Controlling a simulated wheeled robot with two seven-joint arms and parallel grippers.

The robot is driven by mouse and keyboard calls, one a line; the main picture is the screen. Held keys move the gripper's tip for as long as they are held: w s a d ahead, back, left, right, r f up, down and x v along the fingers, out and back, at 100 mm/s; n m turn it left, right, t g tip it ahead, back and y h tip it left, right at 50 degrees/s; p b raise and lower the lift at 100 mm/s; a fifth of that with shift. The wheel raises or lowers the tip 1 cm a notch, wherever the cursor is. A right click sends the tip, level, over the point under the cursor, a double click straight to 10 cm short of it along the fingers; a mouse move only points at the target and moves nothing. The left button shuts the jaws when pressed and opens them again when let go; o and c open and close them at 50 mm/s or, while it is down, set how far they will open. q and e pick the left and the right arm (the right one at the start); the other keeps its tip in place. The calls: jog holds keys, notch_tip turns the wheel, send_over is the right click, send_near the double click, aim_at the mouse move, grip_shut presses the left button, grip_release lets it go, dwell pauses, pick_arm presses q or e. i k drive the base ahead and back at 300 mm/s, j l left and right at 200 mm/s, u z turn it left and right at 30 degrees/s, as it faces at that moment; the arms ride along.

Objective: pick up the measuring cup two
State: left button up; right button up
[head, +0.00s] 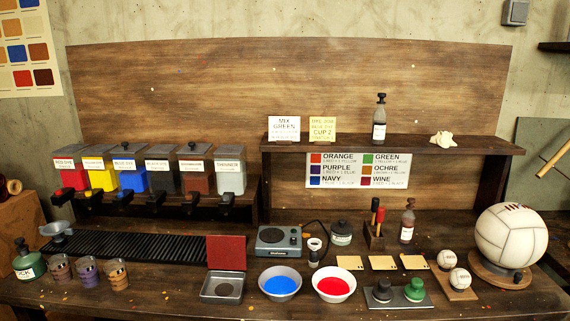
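Three small clear cups stand in a row at the front left of the workbench (180,300): a left cup (61,269), a middle cup (89,272) and a right cup (117,274). Each has a band or marking around it, too small to read, so I cannot tell which is measuring cup two. They stand upright and apart. A yellow card (322,128) on the shelf reads "CUP 2" in its lower line. Neither of my grippers is in the head view.
A green bottle (28,262) stands just left of the cups and a black ribbed mat (140,246) lies behind them. A metal tray (222,289), a blue-filled bowl (280,284) and a red-filled bowl (333,286) are to the right. Dye bins (150,172) stand behind.

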aim_at(89, 272)
jog(key=u, duration=1.25)
jog(key=i+j, duration=0.2)
jog(key=j, duration=0.15)
jog(key=i+j+z, duration=0.1)
jog(key=j, duration=0.3)
jog(key=i+j, duration=0.5)
jog(key=j, duration=0.25)
jog(key=i+j+z, duration=0.1)
jog(key=j, duration=0.3)
jog(key=i+j, duration=0.25)
jog(key=j, duration=0.15)
jog(key=i+j, duration=0.15)
jog(key=j, duration=0.25)
jog(key=i+z, duration=0.05)
